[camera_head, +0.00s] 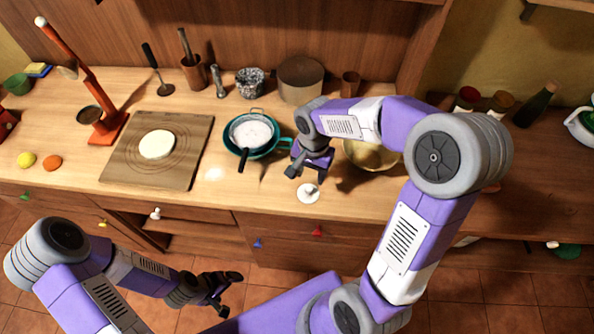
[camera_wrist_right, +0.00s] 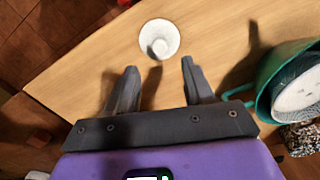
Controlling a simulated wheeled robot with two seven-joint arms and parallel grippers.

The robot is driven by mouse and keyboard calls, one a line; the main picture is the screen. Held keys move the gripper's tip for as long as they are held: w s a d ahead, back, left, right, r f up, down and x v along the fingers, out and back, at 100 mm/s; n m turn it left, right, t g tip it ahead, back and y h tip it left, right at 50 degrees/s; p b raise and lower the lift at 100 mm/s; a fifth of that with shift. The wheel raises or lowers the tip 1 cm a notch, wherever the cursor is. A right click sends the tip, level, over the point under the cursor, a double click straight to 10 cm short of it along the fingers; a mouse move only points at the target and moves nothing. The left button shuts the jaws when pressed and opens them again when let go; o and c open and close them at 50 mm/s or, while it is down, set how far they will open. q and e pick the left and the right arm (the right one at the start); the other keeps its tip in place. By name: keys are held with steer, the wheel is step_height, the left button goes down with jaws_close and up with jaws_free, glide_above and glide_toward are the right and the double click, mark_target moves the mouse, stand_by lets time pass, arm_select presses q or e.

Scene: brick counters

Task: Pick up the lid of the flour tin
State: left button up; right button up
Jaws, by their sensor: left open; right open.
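A small white round lid with a knob (camera_head: 308,193) lies on the wooden counter near its front edge. In the right wrist view the lid (camera_wrist_right: 159,39) lies ahead of the fingertips, roughly centred between them. My right gripper (camera_head: 306,172) is open and empty, just behind the lid in the head view and apart from it. Its fingers (camera_wrist_right: 159,66) point toward the lid. My left gripper (camera_head: 221,296) is open and empty, low in front of the counter. I cannot tell which vessel is the flour tin; a large grey-brown cylinder (camera_head: 300,80) stands at the back.
A teal bowl with a white-filled sieve (camera_head: 279,141) stands left of my right gripper. A brass bowl (camera_head: 372,156) is partly behind my right arm. A board (camera_head: 190,165) with dough lies further left. Drawers (camera_head: 285,226) line the counter front. The counter around the lid is clear.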

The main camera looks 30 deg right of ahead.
mark_target(309, 188)
steer(key=shift+w+d, duration=0.15)
steer(key=shift+w, duration=0.45)
steer(key=shift+s+f+b, duration=0.45)
steer(key=shift+s+f, duration=0.5)
steer(key=shift+f, duration=0.2)
steer(key=f, duration=0.2)
steer(key=a+f+b, duration=0.1)
steer(key=shift+w+f, duration=0.1)
steer(key=shift+f, duration=0.55)
arm_select(q)
steer(key=shift+f, duration=0.8)
arm_select(e)
jaws_close()
